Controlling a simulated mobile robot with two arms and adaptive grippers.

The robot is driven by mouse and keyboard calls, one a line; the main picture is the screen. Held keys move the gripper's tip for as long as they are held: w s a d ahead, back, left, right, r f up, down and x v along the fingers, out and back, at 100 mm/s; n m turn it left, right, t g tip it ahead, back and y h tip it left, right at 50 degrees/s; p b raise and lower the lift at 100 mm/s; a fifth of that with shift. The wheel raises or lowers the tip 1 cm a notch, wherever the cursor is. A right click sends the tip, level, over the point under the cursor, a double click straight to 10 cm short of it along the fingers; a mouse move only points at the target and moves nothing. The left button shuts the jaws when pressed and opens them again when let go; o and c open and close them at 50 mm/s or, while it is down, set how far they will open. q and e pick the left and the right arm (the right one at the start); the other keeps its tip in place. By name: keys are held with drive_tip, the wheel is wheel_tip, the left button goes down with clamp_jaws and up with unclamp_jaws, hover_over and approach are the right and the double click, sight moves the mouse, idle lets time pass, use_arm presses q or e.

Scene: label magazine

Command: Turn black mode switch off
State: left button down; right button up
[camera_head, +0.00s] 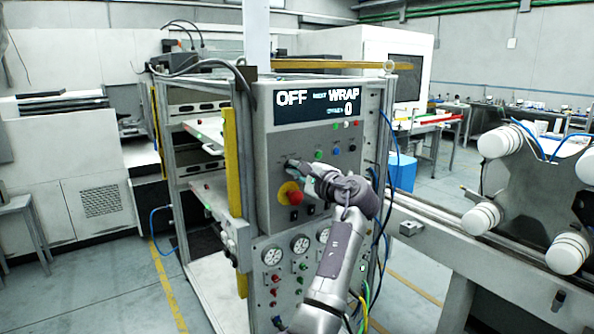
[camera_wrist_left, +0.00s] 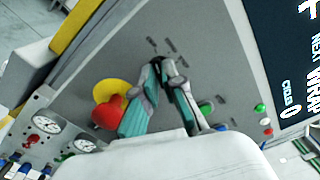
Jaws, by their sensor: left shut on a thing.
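The grey control panel (camera_head: 262,150) carries a display (camera_head: 318,102) that reads OFF, NEXT WRAP and 0. My left gripper (camera_head: 294,164) reaches the panel face from the right. In the left wrist view its two fingers (camera_wrist_left: 163,64) close together at the panel, shut on the small black mode switch. The switch is almost wholly hidden between the fingertips, so its angle cannot be told. The red emergency button on its yellow ring (camera_head: 290,193) is just below the gripper; it also shows beside one finger in the wrist view (camera_wrist_left: 109,112). My right gripper is not in view.
Small coloured buttons (camera_head: 335,151) sit right of the gripper. Black rocker switches and gauges (camera_head: 300,243) are below. A yellow post (camera_head: 232,160) stands left of the panel. Blue cables hang at its right edge, near a machine with white rollers (camera_head: 482,218).

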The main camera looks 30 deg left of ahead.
use_arm(q)
drive_tip(key=c, duration=1.3)
unclamp_jaws()
drive_tip(key=v, duration=1.2)
